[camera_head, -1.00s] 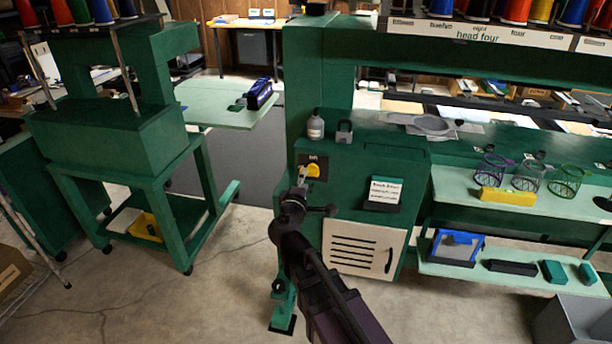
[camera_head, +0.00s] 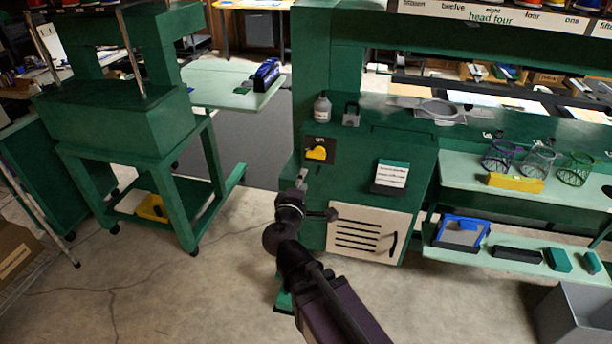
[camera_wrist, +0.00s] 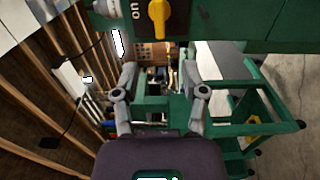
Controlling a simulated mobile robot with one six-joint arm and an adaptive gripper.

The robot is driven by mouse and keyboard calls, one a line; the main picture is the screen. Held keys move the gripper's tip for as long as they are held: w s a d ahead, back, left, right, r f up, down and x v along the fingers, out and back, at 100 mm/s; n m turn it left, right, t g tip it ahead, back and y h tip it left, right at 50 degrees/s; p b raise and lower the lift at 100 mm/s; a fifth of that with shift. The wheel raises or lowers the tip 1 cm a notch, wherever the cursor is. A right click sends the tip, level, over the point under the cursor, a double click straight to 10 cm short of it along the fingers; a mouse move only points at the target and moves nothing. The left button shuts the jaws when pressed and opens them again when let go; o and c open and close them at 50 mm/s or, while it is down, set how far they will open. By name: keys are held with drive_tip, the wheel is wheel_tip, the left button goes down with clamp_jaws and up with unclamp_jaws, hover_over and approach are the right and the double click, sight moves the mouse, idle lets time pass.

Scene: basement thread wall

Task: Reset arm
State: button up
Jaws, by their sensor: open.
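My gripper (camera_head: 302,176) is in front of the green machine cabinet, a little below and left of the yellow rotary knob (camera_head: 317,153). It is small and dark in the head view. In the wrist view my gripper (camera_wrist: 165,78) has its two grey fingers spread apart with nothing between them. The yellow knob (camera_wrist: 157,18) sits on a dark plate marked "on" at the top of the wrist view, apart from the fingers.
The green cabinet (camera_head: 375,150) with a vented cream panel (camera_head: 365,232) stands close ahead. A shelf (camera_head: 570,195) with wire cups is at right. A green stand (camera_head: 125,125) is at left. Bare concrete floor lies between.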

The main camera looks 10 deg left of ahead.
drive_tip(key=w+d+f+m+g+h, duration=0.25)
drive_tip(key=d+f+m+g, duration=0.2)
drive_tip(key=d, duration=0.55)
drive_tip(key=w+d+f+m+g+h, duration=0.1)
drive_tip(key=d+f+m+g+h, duration=0.35)
drive_tip(key=d, duration=0.65)
drive_tip(key=s+d+f+m+g+y, duration=0.7)
drive_tip(key=s+d+f+m+g, duration=0.25)
drive_tip(key=d, duration=0.35)
wheel_tip(320, 180, up, 13)
drive_tip(key=p, duration=1.3)
drive_tip(key=shift+w, duration=0.2)
